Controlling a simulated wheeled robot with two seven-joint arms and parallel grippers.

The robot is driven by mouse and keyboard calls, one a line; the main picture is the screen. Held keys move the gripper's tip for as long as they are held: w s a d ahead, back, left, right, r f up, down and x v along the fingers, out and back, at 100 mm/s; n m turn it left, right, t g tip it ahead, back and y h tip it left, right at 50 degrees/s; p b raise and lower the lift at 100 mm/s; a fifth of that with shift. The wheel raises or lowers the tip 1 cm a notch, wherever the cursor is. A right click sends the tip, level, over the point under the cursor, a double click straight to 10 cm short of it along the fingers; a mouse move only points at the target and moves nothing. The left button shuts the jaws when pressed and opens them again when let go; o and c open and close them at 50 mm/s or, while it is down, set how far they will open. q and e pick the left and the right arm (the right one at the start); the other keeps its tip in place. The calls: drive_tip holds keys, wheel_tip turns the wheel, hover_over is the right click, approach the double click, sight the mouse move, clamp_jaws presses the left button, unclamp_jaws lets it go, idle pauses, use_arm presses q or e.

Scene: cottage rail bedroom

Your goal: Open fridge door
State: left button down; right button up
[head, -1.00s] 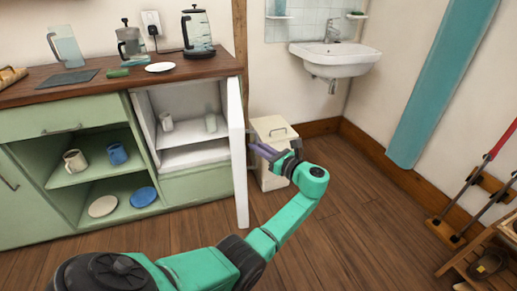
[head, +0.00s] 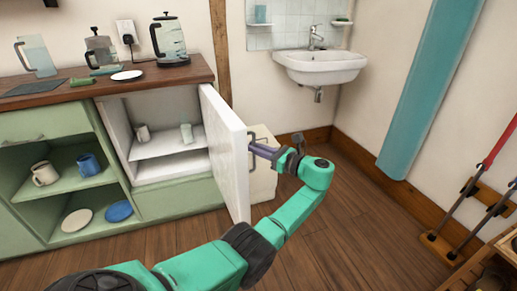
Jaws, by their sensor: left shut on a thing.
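The white fridge door (head: 227,149) stands open, hinged at the left of its panel toward the cabinet, with its outer face turned to the right. The green left arm reaches in from the bottom. My right gripper is not in view.
A green cabinet (head: 58,133) with mugs and plates stands left of the fridge. A white bin (head: 265,178) stands behind the door. A sink (head: 320,67) hangs on the back wall. Wooden floor (head: 350,235) is clear at the right of the arm.

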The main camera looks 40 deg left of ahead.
use_arm(q)
drive_tip(key=shift+a, duration=0.1)
drive_tip(key=c, duration=0.9)
unclamp_jaws()
drive_tip(key=shift+a+f, duration=0.1)
drive_tip(key=shift+f, duration=0.05)
drive_tip(key=shift+w, duration=0.1)
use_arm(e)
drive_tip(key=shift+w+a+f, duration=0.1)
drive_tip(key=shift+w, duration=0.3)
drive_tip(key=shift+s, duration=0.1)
